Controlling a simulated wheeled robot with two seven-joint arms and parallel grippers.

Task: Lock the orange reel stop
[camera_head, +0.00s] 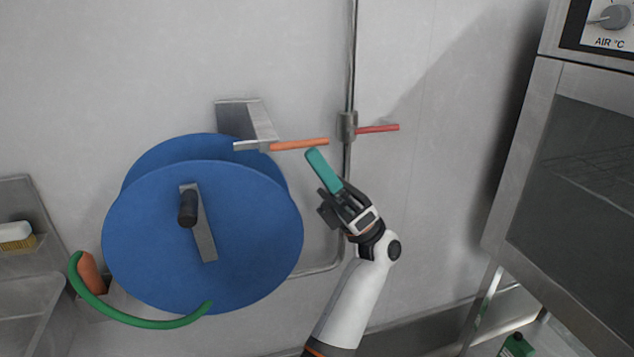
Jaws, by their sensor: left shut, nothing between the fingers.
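The orange reel stop (298,144) is a thin bar pointing right from the grey wall bracket (262,120), nearly level, above and right of the blue hose reel (235,225). My left gripper (314,156) has teal fingers, shut with nothing between them. Its fingertips are just below the right end of the orange bar in the picture. I cannot tell whether they touch it. The reel has a black crank knob (188,208) on a grey arm. My right gripper is not in view.
A vertical pipe (350,60) with a red valve lever (378,128) runs right of the stop. A green hose (130,317) hangs at the reel's lower left. A steel oven (570,180) stands at right. A metal sink (25,290) and brush (15,233) are at left.

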